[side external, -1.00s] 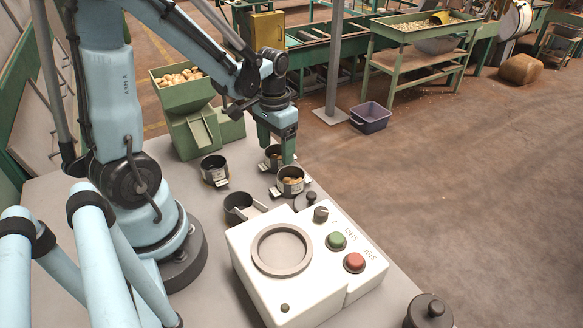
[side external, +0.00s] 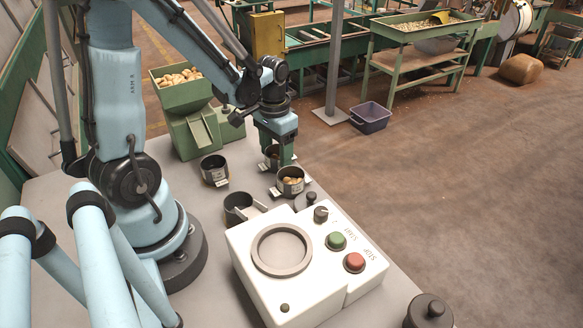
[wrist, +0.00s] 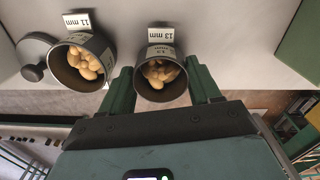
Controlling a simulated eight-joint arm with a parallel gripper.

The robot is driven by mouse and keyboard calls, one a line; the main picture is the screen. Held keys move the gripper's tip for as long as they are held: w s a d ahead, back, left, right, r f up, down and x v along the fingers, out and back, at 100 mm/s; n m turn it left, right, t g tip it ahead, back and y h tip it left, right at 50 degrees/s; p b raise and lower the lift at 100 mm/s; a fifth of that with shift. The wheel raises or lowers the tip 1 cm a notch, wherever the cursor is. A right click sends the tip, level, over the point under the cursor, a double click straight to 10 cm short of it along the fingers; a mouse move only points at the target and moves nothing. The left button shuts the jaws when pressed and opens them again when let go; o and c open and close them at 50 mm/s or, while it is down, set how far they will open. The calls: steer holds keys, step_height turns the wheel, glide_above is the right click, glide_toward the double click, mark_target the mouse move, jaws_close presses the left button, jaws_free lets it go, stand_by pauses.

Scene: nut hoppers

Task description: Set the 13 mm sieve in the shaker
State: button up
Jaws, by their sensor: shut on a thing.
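The 13 mm sieve (wrist: 160,78) is a dark round cup with nuts in it and a white "13 mm" tag, seen in the wrist view. My gripper (wrist: 160,88) has its green fingers on either side of it and is shut on it. In the side view my gripper (side external: 276,157) points down and partly hides this sieve (side external: 268,153), which appears to be at bench height. The white shaker (side external: 248,262) stands nearer the camera. Its round grey seat (side external: 258,262) is empty, with green and red buttons and a knob to the right.
The 11 mm sieve (wrist: 88,54) with nuts stands close beside my gripper, with a lid (wrist: 36,48) past it. Another tagged sieve (side external: 214,172) and a dark cup (side external: 238,208) stand to the left. A green hopper (side external: 192,125) of nuts is behind.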

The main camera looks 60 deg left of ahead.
steer(key=shift+r, duration=0.2)
steer(key=shift+r, duration=0.6)
step_height(320, 180, up, 2)
steer(key=shift+r, duration=0.15)
steer(key=s+d+r, duration=0.2)
steer(key=d+r, duration=0.2)
steer(key=d, duration=0.4)
steer(key=s+d+r, duration=0.1)
steer(key=d+r, duration=0.4)
steer(key=d, duration=0.3)
steer(key=s+d+r, duration=0.5)
steer(key=s+d, duration=0.6)
steer(key=shift+s+a+f, duration=0.1)
steer(key=shift+a+f, duration=0.05)
steer(key=shift+f, duration=3.7)
steer(key=shift+f, duration=0.1)
steer(key=o, duration=1.2)
